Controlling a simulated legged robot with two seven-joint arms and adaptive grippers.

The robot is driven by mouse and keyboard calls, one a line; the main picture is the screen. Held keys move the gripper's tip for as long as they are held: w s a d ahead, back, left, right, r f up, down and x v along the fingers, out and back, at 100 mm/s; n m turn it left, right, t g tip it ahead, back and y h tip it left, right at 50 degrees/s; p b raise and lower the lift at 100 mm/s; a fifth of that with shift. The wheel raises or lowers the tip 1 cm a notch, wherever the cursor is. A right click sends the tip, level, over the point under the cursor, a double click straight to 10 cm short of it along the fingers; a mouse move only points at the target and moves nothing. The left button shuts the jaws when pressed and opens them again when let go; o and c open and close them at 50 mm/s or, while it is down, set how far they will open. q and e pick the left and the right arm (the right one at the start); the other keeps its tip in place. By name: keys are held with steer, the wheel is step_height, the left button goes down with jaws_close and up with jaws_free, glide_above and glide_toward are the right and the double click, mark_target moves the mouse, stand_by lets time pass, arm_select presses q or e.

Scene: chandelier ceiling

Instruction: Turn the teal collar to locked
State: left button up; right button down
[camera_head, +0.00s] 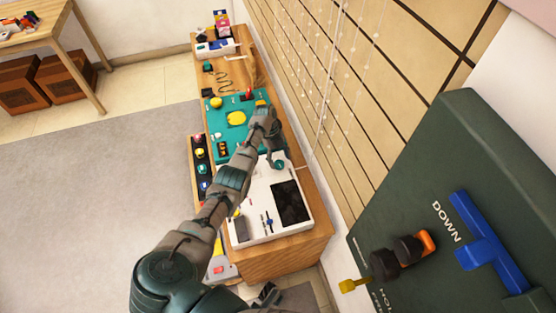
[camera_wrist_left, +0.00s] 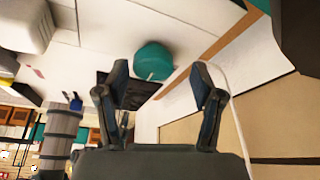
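The teal collar (camera_head: 278,165) is a small round piece on the white panel (camera_head: 262,222), near its upper edge in the head view. In the left wrist view the teal collar (camera_wrist_left: 153,60) shows as a rounded teal piece on a white surface. My left gripper (camera_head: 274,154) reaches over the panel at the collar. In the wrist view its two fingers (camera_wrist_left: 160,82) stand apart, with the collar showing between and beyond them; I see no grip on it. Any lock marking is too small to read. My right gripper is not clearly seen.
A black screen (camera_head: 290,203) is set in the white panel. A teal board (camera_head: 222,112) with a yellow piece (camera_head: 236,118) lies beyond it on the wooden bench (camera_head: 285,258). A strip of coloured buttons (camera_head: 200,168) runs alongside. A dark green panel with a blue lever (camera_head: 484,247) stands at right.

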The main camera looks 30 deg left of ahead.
arm_select(q)
steer(key=shift+s+f, duration=0.15)
steer(key=shift+a+r, duration=0.25)
steer(key=shift+r, duration=0.15)
steer(key=v, duration=1.1)
steer(key=shift+d, duration=0.15)
